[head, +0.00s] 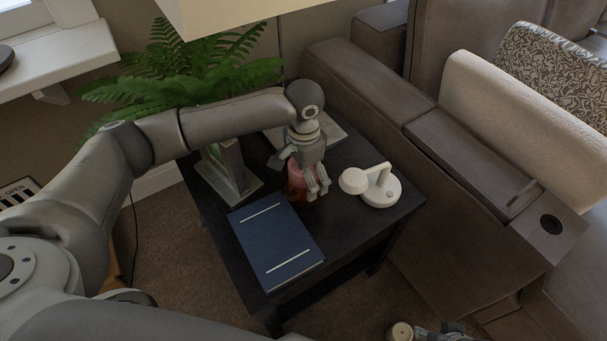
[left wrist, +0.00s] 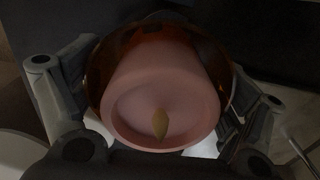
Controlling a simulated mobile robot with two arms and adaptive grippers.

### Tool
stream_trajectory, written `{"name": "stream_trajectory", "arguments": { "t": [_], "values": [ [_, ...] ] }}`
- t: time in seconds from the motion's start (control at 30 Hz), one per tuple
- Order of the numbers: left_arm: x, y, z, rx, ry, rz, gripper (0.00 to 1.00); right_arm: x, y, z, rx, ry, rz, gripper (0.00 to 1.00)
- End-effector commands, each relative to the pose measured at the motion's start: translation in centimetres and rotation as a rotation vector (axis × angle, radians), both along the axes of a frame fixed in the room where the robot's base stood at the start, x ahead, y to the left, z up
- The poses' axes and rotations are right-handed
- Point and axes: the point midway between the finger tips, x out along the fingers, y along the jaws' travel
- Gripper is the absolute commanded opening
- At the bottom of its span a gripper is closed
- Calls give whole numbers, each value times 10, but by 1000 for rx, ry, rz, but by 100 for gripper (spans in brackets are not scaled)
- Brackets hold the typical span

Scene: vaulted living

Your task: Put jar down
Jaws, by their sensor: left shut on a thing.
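The jar (head: 298,182) is a reddish glass jar on or just above the dark side table (head: 349,217); I cannot tell whether it touches the top. My left gripper (head: 306,185) comes down from above and is shut on the jar. In the left wrist view the jar (left wrist: 160,95) shows as amber glass around a pink candle with a small wick, between the two fingers. Its base is hidden there. Part of my right gripper (head: 440,333) shows at the bottom edge of the head view; its fingers are cut off.
A brown sofa (head: 440,190) borders the table on the right.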

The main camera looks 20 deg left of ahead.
Motion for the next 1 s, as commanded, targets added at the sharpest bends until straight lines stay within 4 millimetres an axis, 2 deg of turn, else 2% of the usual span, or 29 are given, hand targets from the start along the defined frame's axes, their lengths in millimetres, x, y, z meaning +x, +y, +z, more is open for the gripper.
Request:
{"name": "stream_trajectory", "arguments": {
  "t": [0.23, 0.27, 0.3, 0.77, 0.83, 1.0],
  "values": [
    [0, 0, -1, -1, -1, 1, 60, 0, 0, -6, -1, 7, 0, 40],
    [0, 0, -2, 0, 0, 0, 96, 0, 0, -7, -1, 7, 0, 40],
    [0, 0, -2, 0, 0, 0, 100, 0, 0, -7, -1, 6, 0, 40],
    [0, 0, -1, -1, -1, 0, 100, 0, 0, -8, -1, 8, 0, 40],
    [0, 0, 7, -1, -2, 0, 100, 1, 1, 0, 2, 0, 2, 40],
    [0, 0, 32, -1, -2, 0, 100, 4, 2, -27, 0, 16, 4, 40]
  ]
}}
